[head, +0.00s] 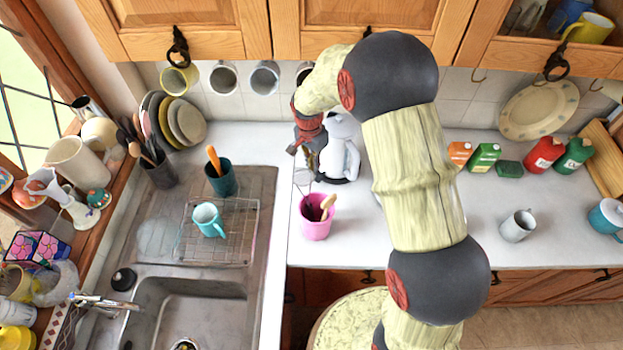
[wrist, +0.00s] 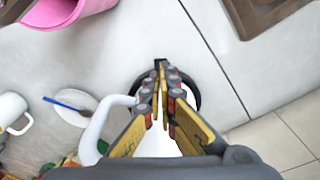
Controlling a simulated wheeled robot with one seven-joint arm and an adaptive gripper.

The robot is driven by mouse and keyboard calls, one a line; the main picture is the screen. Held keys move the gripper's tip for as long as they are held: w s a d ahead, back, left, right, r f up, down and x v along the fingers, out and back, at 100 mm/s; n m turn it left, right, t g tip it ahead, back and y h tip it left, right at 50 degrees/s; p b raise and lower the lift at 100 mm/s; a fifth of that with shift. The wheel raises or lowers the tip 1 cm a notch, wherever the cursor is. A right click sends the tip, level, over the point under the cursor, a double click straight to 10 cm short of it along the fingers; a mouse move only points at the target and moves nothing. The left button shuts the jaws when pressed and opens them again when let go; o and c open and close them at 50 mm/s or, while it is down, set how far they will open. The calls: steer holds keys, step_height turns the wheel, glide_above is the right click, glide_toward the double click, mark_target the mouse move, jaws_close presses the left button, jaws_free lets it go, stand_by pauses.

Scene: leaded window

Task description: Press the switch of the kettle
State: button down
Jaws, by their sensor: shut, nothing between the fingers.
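The kettle (head: 346,158) is white with a dark base and stands on the white counter near the back wall, partly hidden by my arm in the head view. In the wrist view its white handle (wrist: 98,132) shows at left and its dark round base rim (wrist: 194,92) shows beyond my fingers. My gripper (head: 309,158) is shut and empty, close over the kettle's left side. In the wrist view the fingertips (wrist: 161,68) meet near a small dark part at the rim. I cannot tell whether that part is the switch or whether they touch it.
A pink pot (head: 314,229) with utensils stands in front of the kettle. A drying rack with a teal mug (head: 207,219) sits left on the sink. Cupboards (head: 182,30) hang above. A grey mug (head: 517,226) stands at right, with clear counter around it.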

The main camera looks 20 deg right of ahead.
mark_target(316, 181)
steer(key=shift+w+d+m, duration=0.1)
steer(key=shift+w+m, duration=0.1)
steer(key=shift+m, duration=0.7)
steer(key=shift+w+d+f+b, duration=0.15)
steer(key=shift+f+b, duration=0.7)
steer(key=shift+f, duration=0.9)
steer(key=shift+s+d+f+b, duration=0.15)
steer(key=shift+f+b, duration=0.65)
steer(key=shift+f, duration=0.9)
steer(key=shift+w, duration=0.1)
steer(key=shift+f+b, duration=0.7)
steer(key=shift+f, duration=0.25)
steer(key=shift+r, duration=0.1)
steer(key=shift+s+a+r, duration=0.25)
steer(key=shift+s+a, duration=0.15)
steer(key=shift+a, duration=0.3)
steer(key=shift+s+a+r, duration=0.2)
steer(key=shift+s+a, duration=0.15)
steer(key=shift+a, duration=0.3)
steer(key=shift+d, duration=0.1)
